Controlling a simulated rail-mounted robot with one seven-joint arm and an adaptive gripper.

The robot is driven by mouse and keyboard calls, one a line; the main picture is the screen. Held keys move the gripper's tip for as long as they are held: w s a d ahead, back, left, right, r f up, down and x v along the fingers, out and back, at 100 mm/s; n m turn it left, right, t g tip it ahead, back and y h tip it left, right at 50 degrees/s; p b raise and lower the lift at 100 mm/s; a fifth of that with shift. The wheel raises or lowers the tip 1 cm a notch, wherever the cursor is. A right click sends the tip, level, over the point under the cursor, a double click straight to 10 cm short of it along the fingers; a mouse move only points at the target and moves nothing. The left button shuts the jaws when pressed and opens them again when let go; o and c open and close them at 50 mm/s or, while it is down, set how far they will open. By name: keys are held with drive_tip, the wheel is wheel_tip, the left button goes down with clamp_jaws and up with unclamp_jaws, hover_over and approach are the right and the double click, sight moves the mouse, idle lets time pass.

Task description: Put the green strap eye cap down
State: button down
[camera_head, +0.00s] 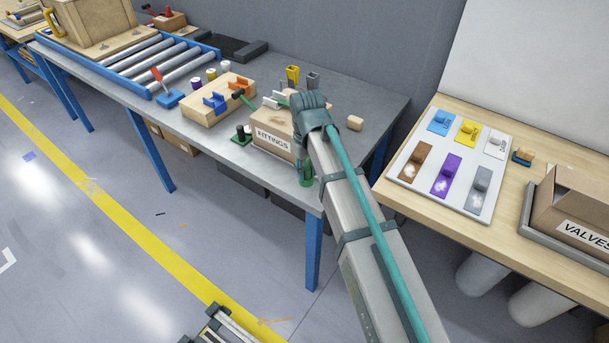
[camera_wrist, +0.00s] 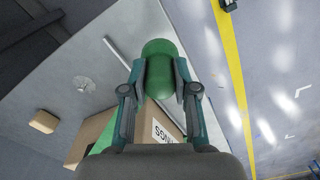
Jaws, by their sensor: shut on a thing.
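My gripper (camera_wrist: 160,80) is shut on the green strap eye cap (camera_wrist: 159,68), a rounded green piece between its two fingers in the wrist view. A further green part shows just beyond the fingertips; I cannot tell whether it belongs to the cap. In the head view, a green piece (camera_head: 306,180) shows low beside my arm, near the front edge of the grey table (camera_head: 375,105). My arm hides most of the gripper there. I cannot tell whether the cap touches the table.
The FITTINGS box (camera_head: 272,142) stands close left of my gripper. A wooden tool block (camera_head: 205,112) and a small dark green item (camera_head: 242,135) are further left. A pale block (camera_head: 355,123) lies right. A board with coloured pieces (camera_head: 440,200) lies on the right bench.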

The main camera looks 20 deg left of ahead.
drive_tip(key=w+f, duration=0.1)
drive_tip(key=w+a+f, duration=0.1)
drive_tip(key=f, duration=0.1)
drive_tip(key=shift+w+a+f+p, duration=0.1)
drive_tip(key=shift+w+a+p, duration=0.1)
drive_tip(key=shift+p, duration=0.1)
drive_tip(key=shift+w+f+p, duration=0.15)
drive_tip(key=shift+f+p, duration=0.5)
drive_tip(key=shift+f, duration=1.1)
drive_tip(key=shift+f, duration=0.2)
drive_tip(key=c, duration=0.9)
unclamp_jaws()
drive_tip(key=shift+r, duration=0.15)
wheel_tip(320, 180, up, 12)
drive_tip(key=shift+r+b, duration=0.1)
drive_tip(key=shift+b, duration=0.9)
